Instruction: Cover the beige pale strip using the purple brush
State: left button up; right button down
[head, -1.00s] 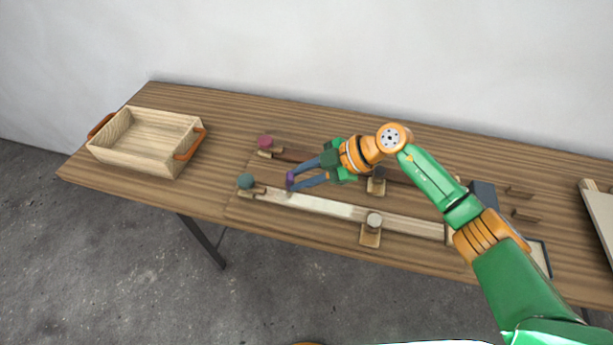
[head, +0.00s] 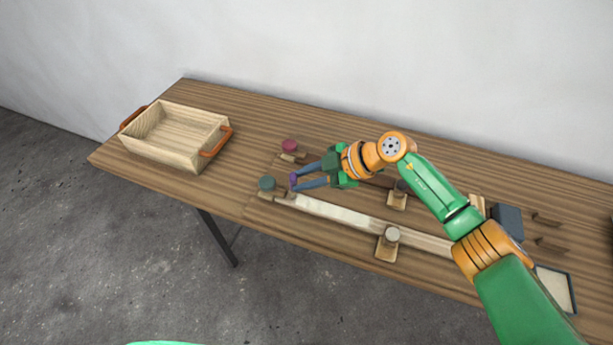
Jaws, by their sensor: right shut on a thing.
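The beige pale strip (head: 335,212) is a long, narrow piece lying along the near side of the bench. It looks whitish on its left part and browner towards the right. My right gripper (head: 294,183) reaches in from the right and is shut on the purple brush (head: 293,178), of which only a small purple part shows between the fingertips. The brush is at the strip's left end, close to the teal knob; I cannot tell whether it touches the strip. My left gripper is not in view.
A teal-knobbed clamp (head: 267,184) and a grey-knobbed clamp (head: 392,235) sit along the strip. A magenta-knobbed clamp (head: 289,146) is behind. A wooden crate (head: 175,150) stands at left. A dark block (head: 507,222) and a shallow tray (head: 571,289) are at right.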

jog(key=shift+s+d+p, duration=0.95)
jog(key=shift+d+p, duration=0.15)
jog(key=shift+d, duration=2.15)
jog(key=shift+s+d+p, duration=0.95)
jog(key=shift+d+p, duration=0.15)
jog(key=shift+d, duration=2.15)
jog(key=shift+s+d+p, duration=0.95)
jog(key=shift+d+p, duration=0.15)
jog(key=shift+d, duration=2.15)
notch_tip(320, 180, up, 6)
jog(key=p, duration=0.1)
jog(key=shift+p, duration=0.3)
